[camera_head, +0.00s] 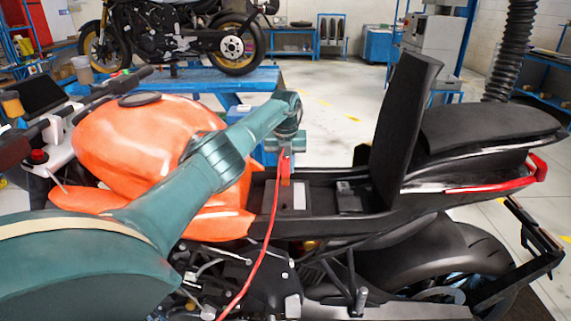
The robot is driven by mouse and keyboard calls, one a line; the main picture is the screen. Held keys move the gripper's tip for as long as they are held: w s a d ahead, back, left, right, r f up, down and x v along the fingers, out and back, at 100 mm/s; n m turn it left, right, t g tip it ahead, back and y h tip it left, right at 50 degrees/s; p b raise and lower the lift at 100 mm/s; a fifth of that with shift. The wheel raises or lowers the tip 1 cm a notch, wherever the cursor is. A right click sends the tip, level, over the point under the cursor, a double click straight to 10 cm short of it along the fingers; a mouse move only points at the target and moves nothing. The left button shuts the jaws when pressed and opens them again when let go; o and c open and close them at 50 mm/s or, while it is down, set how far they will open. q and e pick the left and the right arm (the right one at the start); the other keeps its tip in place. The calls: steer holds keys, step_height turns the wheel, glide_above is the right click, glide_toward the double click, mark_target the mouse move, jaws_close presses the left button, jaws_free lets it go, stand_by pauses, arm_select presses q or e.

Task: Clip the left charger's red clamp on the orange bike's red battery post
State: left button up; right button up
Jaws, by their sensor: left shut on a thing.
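The orange bike (140,135) stands across the view with its seat flap (402,120) tipped up, baring the tray behind the tank. My left arm reaches in from the left over the tank. My left gripper (287,146) points down above the tray and is shut on the red clamp (284,166). A red cable (268,240) runs from the clamp down past the bike's near side. The clamp's tip is at the front part of the tray, by the battery area (300,195). The red post cannot be made out, so I cannot tell if they touch. My right gripper is out of view.
A blue bench (240,78) behind holds another motorcycle (165,35). The raised seat flap stands to the right of my gripper. A black hose (515,45) hangs at the back right. The pale floor (335,110) behind the bike is partly clear.

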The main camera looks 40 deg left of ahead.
arm_select(q)
steer(key=shift+f, duration=0.15)
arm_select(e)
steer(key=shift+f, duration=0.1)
arm_select(q)
steer(key=o, duration=1)
steer(key=r, duration=0.4)
steer(key=r+b, duration=0.1)
steer(key=r, duration=0.3)
steer(key=s+d+r, duration=0.1)
steer(key=r, duration=0.3)
steer(key=shift+s+r, duration=0.1)
steer(key=shift+r, duration=0.45)
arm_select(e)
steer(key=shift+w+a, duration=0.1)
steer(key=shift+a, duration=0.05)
arm_select(q)
steer(key=shift+s, duration=0.1)
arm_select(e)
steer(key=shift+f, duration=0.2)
